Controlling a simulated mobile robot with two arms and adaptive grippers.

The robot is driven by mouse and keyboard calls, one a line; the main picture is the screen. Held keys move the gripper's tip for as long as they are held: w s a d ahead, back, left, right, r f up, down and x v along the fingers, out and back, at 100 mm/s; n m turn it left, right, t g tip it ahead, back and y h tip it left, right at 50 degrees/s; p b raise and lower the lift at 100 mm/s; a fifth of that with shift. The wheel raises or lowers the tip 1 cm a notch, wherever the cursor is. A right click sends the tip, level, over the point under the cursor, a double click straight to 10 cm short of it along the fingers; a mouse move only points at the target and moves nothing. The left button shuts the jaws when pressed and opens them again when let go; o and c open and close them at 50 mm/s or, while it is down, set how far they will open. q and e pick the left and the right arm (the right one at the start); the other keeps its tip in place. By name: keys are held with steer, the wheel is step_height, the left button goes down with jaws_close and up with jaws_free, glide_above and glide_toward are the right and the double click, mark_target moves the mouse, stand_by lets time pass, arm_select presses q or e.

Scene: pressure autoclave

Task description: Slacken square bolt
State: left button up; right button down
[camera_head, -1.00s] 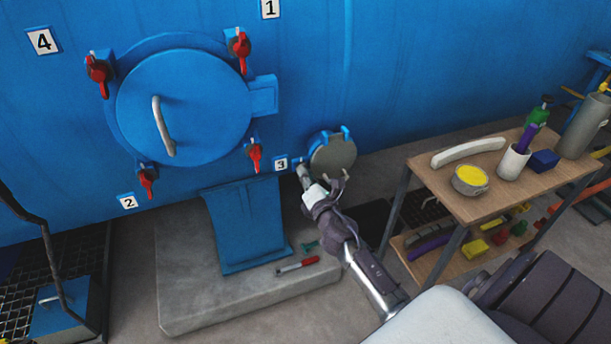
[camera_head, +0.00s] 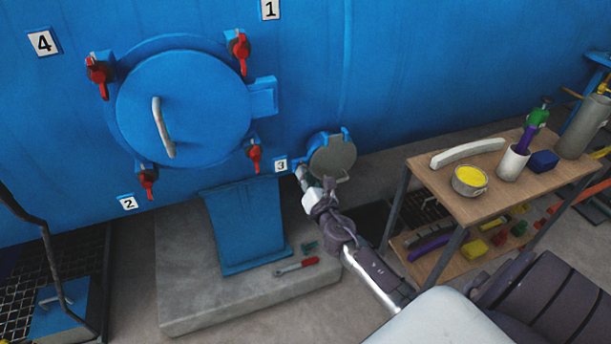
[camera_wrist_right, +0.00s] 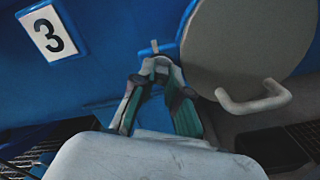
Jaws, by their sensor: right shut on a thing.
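The small round hatch (camera_head: 333,157) sits low on the blue wall, with a grey lid and blue lugs. It also shows in the right wrist view, where its lid (camera_wrist_right: 250,35) carries a pale handle (camera_wrist_right: 255,101). My right gripper (camera_head: 301,170) is at the hatch's lower left edge. In the right wrist view its fingers (camera_wrist_right: 156,66) are closed together on the square bolt. A small pale stub of the bolt (camera_wrist_right: 155,46) shows just beyond the fingertips; the rest is hidden between them. My left gripper is not in view.
A large round door (camera_head: 185,107) with several red clamps is at the left. A wrench with a red handle (camera_head: 297,267) lies on the concrete plinth (camera_head: 190,300). A wooden trolley (camera_head: 480,205) with tools stands right of my arm. Number plate 3 (camera_head: 281,165) is beside the gripper.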

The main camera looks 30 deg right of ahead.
steer(key=shift+f, duration=0.15)
steer(key=c, duration=1.4)
jaws_free()
steer(key=shift+c, duration=0.2)
steer(key=shift+s, duration=0.1)
steer(key=v, duration=1.2)
